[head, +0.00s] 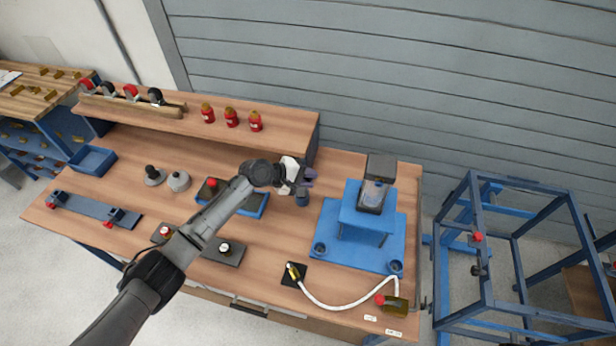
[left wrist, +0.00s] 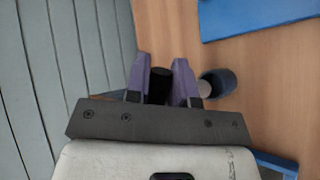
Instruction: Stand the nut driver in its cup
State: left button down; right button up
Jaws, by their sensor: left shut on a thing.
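My left gripper (head: 308,178) is over the right part of the bench in the head view. In the left wrist view its two purple fingers (left wrist: 166,82) are shut on a black cylindrical thing, which I take to be the nut driver (left wrist: 160,86). Only a short dark part of it shows; the rest is hidden. A small dark blue cup (head: 302,199) stands on the bench just below the gripper in the head view. It also shows beside the right finger in the left wrist view (left wrist: 221,80). The held driver appears apart from the cup. My right gripper is not seen.
A blue fixture plate (head: 335,245) with a raised stand lies right of the cup. A blue tray (head: 252,205) lies to the left. A white hose (head: 335,307) curves along the front. A shelf with red bottles (head: 231,117) stands behind.

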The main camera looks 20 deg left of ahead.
pick_arm(q)
jog(key=shift+f, duration=0.2)
dwell(0.4)
jog(key=shift+f+b, duration=0.7)
jog(key=shift+f, duration=0.35)
dwell(0.4)
jog(key=shift+f, duration=0.3)
dwell(0.3)
jog(key=shift+f, duration=0.15)
jog(key=shift+f+b, duration=0.45)
jog(key=shift+f, duration=0.15)
jog(key=shift+f, duration=0.1)
dwell(0.7)
